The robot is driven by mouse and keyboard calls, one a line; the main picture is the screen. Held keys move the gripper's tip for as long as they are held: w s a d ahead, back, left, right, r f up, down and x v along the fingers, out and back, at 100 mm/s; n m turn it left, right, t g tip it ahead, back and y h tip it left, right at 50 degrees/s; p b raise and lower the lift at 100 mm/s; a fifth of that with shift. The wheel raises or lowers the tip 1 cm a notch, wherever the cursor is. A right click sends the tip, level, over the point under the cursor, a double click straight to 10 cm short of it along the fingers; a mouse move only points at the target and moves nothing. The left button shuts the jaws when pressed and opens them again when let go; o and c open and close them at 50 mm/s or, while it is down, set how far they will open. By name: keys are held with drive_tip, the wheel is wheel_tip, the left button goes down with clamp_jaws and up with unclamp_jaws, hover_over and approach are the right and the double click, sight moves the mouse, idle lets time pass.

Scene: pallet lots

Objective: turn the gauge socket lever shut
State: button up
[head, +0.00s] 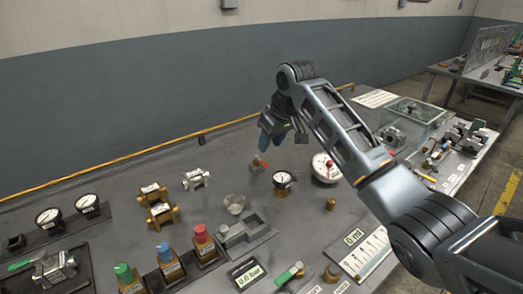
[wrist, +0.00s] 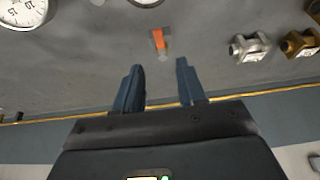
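I cannot tell for sure that this is the gauge socket's lever. My gripper (head: 273,122) is above and behind the lever in the head view, apart from it. In the wrist view the two blue fingers of my gripper (wrist: 159,68) are spread with nothing between them.
A larger white gauge (head: 326,168) is to the right of the lever. Silver fittings (head: 196,179) and brass fittings (head: 161,213) lie to the left. Red, blue and green capped valves (head: 204,242) stand nearer. A clear box (head: 412,116) is at right. Bench around the lever is mostly free.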

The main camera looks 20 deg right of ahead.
sight(263, 161)
drive_tip(key=shift+x, duration=3.55)
drive_tip(key=shift+s, duration=0.15)
drive_tip(key=shift+c, duration=0.5)
clamp_jaws()
